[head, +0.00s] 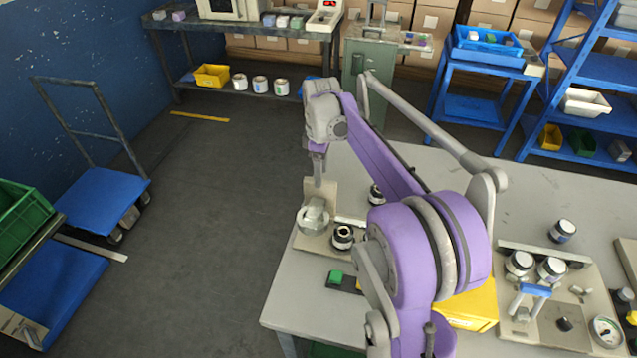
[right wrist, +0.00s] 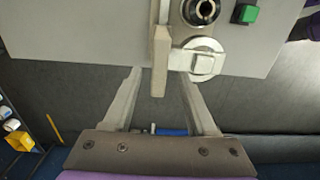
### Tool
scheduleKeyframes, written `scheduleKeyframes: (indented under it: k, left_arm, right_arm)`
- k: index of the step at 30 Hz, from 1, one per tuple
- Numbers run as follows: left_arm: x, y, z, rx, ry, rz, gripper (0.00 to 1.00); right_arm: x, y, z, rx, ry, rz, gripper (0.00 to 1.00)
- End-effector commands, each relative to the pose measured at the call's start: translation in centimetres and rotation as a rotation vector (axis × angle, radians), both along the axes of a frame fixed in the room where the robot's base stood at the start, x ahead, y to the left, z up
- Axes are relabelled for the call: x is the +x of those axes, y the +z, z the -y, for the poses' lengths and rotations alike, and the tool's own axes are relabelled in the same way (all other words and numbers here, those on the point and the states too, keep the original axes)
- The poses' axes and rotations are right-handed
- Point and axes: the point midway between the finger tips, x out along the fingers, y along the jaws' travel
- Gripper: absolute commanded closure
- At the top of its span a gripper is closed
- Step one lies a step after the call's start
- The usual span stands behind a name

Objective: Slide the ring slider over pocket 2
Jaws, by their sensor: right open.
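A beige fixture (head: 320,190) stands at the left end of the grey table. A silver ring-shaped part with a block on it (head: 313,217), which looks like the ring slider, sits low on it and also shows in the right wrist view (right wrist: 205,62). A black-topped round pot (head: 343,237) is beside it; it shows at the top of the wrist view (right wrist: 200,11). I cannot tell which place is pocket 2. My right gripper (head: 318,170) hangs over the fixture. In the wrist view its open fingers (right wrist: 160,98) are apart, with the upright beige plate (right wrist: 159,62) between them in the picture. My left gripper is not in view.
A green button (head: 335,277) is at the table's front left. A yellow bin (head: 470,308) is partly behind my arm. Another fixture (head: 545,325) with jars, a blue handle and a gauge (head: 605,331) is at right. The floor left of the table is clear up to a blue trolley (head: 95,197).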

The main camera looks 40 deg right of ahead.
Motion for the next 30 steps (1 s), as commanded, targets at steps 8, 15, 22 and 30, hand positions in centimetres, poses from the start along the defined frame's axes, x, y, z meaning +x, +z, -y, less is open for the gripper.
scheduleKeyframes:
  k: [8,15,22,30]
  left_arm:
    - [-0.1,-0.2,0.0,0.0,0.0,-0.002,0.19]
    - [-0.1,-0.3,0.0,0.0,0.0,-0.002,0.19]
    - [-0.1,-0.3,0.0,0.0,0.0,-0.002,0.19]
    - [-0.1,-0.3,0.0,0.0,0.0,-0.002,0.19]
  right_arm:
    - [0.0,-4.0,0.0,0.0,0.0,0.0,0.43]
    - [0.0,-4.6,0.0,-0.001,-0.001,0.001,0.43]
    - [0.0,-4.6,0.0,-0.001,-0.001,0.001,0.57]
    - [0.0,-4.6,0.0,-0.001,-0.001,0.001,1.0]
